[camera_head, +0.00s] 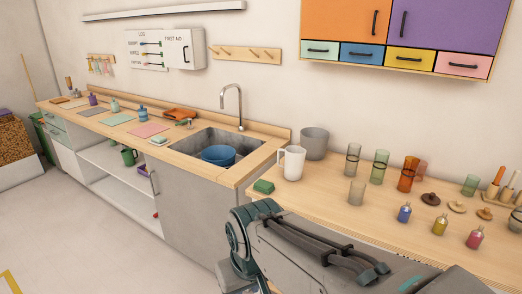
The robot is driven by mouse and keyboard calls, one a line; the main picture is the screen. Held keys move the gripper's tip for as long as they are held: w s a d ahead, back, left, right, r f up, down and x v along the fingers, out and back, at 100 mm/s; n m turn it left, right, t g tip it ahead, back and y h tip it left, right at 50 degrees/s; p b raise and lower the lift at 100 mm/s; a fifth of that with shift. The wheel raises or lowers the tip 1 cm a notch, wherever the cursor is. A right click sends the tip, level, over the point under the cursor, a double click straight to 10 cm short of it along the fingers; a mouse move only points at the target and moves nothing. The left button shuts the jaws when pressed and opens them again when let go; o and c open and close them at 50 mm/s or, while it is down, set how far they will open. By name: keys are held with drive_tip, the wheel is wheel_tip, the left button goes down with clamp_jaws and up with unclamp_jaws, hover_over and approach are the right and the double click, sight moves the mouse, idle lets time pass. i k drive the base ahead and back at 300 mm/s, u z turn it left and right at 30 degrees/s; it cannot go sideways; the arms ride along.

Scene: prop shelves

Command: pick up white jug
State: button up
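The white jug (293,163) stands upright on the wooden counter, just right of the sink. Its handle points left. A grey pot (315,143) stands close behind it to the right. My arm comes in from the lower right, with its teal and grey joint in front of the counter, below the jug and apart from it. The fingers of my gripper do not show in this view.
The sink (215,150) holds a blue bowl (218,155).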

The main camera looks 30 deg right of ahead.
sight(295, 155)
drive_tip(key=z, duration=0.15)
drive_tip(key=i, duration=1.5)
drive_tip(key=z, duration=0.15)
